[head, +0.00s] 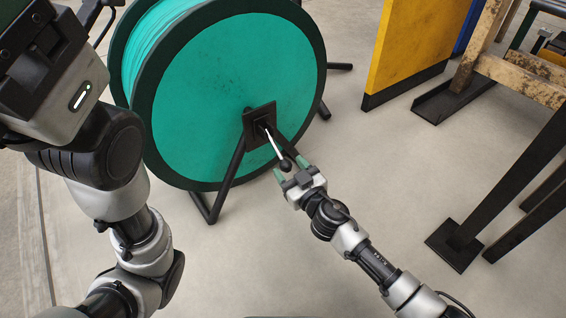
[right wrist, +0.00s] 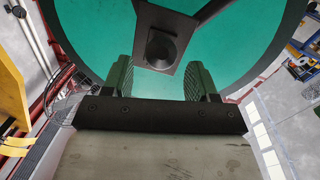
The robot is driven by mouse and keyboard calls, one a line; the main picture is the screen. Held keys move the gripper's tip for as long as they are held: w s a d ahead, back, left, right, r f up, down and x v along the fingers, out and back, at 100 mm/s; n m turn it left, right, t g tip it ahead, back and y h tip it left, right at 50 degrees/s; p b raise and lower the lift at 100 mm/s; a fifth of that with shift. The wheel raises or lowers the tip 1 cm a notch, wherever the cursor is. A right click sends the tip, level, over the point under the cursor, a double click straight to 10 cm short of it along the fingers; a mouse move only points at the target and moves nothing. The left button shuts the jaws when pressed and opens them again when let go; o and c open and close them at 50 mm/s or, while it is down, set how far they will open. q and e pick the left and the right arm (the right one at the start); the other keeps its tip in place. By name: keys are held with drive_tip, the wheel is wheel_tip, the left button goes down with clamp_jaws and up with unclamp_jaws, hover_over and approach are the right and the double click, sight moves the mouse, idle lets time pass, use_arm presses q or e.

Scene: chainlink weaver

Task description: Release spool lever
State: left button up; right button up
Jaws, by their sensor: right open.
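A large spool (head: 180,110) with a teal face and dark rim stands on a black tube frame. At its hub is a square dark plate (head: 254,116). A lever (head: 274,145) with a white rod and black knob slants from the hub down to the right. My right gripper (head: 291,169) is open, its green fingers on either side of the knob; I cannot tell whether they touch it. In the right wrist view, both fingers point at the hub plate (right wrist: 150,20), with a dark round form between and beyond them. My left arm shows at left; its fingers are not visible.
A yellow panel (head: 415,45) with a black base stands to the upper right. A worn metal stand (head: 520,80) with dark legs is at the right edge. Grey concrete floor (head: 400,170) lies clear between the spool and the stand.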

sight(287, 165)
drive_tip(key=shift+b+x, duration=0.5)
drive_tip(key=shift+x, duration=1.45)
clamp_jaws()
